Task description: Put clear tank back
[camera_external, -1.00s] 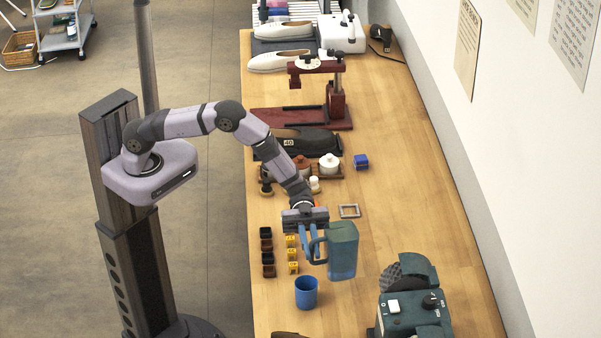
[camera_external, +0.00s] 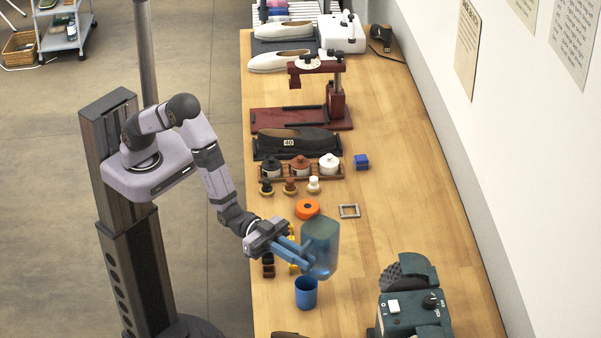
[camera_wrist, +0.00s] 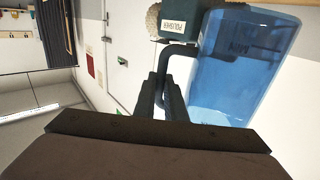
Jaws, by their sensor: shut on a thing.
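The clear tank (camera_external: 322,240) is a bluish see-through container with a handle, held in the air above the bench. My gripper (camera_external: 306,258) reaches to it from the left, with the fingers shut on the handle. In the wrist view the tank (camera_wrist: 245,65) fills the upper right, and its dark handle (camera_wrist: 180,52) runs to my fingers (camera_wrist: 165,98). The tank looks turned from its earlier pose; its exact tilt is hard to tell.
A teal polisher (camera_external: 412,308) stands at the front right; its label also shows in the wrist view (camera_wrist: 180,26). A blue cup (camera_external: 306,292) stands just below the tank in the picture. Bench right of the tank is clear.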

